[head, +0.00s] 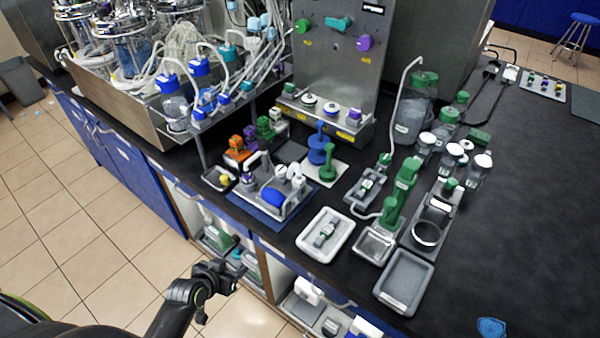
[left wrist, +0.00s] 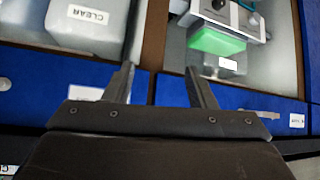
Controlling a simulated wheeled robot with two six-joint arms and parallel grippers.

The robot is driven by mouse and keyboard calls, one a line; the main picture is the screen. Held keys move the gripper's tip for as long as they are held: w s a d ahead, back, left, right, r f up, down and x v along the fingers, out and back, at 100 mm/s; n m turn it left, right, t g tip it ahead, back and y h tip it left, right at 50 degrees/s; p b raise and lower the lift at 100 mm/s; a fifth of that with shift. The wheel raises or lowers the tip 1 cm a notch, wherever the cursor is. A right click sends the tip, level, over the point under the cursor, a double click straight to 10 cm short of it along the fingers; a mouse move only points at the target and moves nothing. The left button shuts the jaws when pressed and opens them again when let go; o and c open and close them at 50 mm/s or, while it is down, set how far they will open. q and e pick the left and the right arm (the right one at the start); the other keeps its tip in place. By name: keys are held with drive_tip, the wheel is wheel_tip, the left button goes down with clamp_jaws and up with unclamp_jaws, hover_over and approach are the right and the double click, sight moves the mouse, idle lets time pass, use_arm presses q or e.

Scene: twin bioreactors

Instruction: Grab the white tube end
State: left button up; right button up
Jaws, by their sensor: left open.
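Several white tubes are in the head view, and I cannot tell which free end is meant. One white tube (head: 401,90) curves down beside the large green-capped bottle. A white tube piece (head: 254,160) arches over the small rig on the blue mat. My left gripper (head: 226,276) is low at the counter's front edge, well short of these tubes. In the left wrist view the left gripper (left wrist: 160,78) is open and empty, over the blue drawer fronts. My right gripper is not in view.
Bottles crowd the back.

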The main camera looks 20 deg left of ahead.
use_arm(q)
drive_tip(key=w+d+r+m+t+h+p, duration=0.1)
drive_tip(key=w+d+r+t, duration=0.15)
drive_tip(key=r, duration=0.95)
drive_tip(key=m+h+p, duration=0.2)
drive_tip(key=m+h, duration=0.1)
approach(299, 178)
drive_tip(key=w+p, duration=0.1)
drive_tip(key=f+t+p, duration=0.1)
drive_tip(key=shift+w+d+f+p, duration=0.25)
drive_tip(key=shift+w+d+p, duration=0.05)
drive_tip(key=shift+w+d, duration=0.1)
drive_tip(key=shift+w+d+f+p, duration=0.15)
drive_tip(key=shift+w+d+p, duration=0.15)
drive_tip(key=shift+w, duration=0.25)
drive_tip(key=shift+p+x, duration=0.5)
drive_tip(key=shift+x, duration=1.55)
drive_tip(key=shift+s+f, duration=0.1)
drive_tip(key=shift+f, duration=0.05)
drive_tip(key=c, duration=1.1)
drive_tip(key=shift+o, duration=0.2)
